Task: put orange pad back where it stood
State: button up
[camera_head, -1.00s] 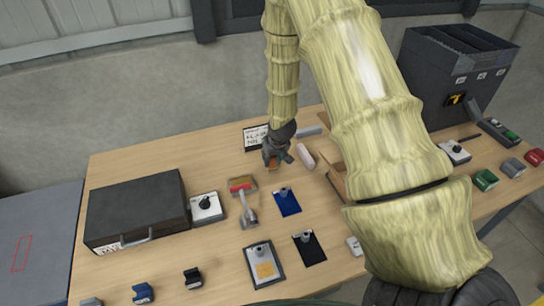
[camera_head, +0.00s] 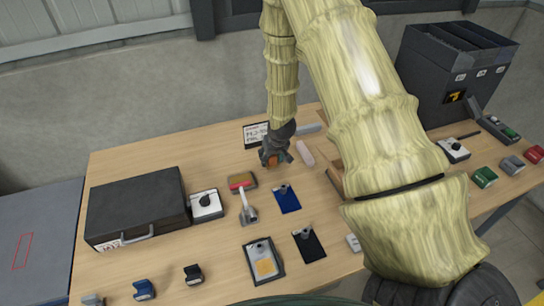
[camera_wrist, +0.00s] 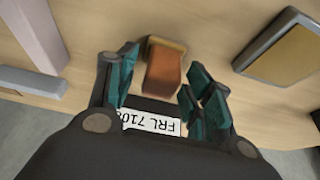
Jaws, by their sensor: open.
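An orange-brown block with a flat base, which I take as the orange pad, stands on the wooden table; it shows in the wrist view (camera_wrist: 163,72) and small in the head view (camera_head: 271,162). My gripper (camera_head: 275,157) is low over the table at the back middle. In the wrist view my gripper (camera_wrist: 162,66) is open, with teal fingers on either side of the block. I see gaps beside it.
A grey-framed tan pad (camera_wrist: 288,52) lies close right in the wrist view. A pink bar (camera_head: 305,154) and grey bar (camera_head: 308,130) lie near my gripper. A lever with a red end (camera_head: 243,197), blue plate (camera_head: 287,199) and black case (camera_head: 138,207) stand leftward or in front.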

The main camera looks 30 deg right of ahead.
jog(key=b+v, duration=0.2)
jog(key=v, duration=1)
jog(key=shift+r+b, duration=0.15)
jog(key=shift+b, duration=0.2)
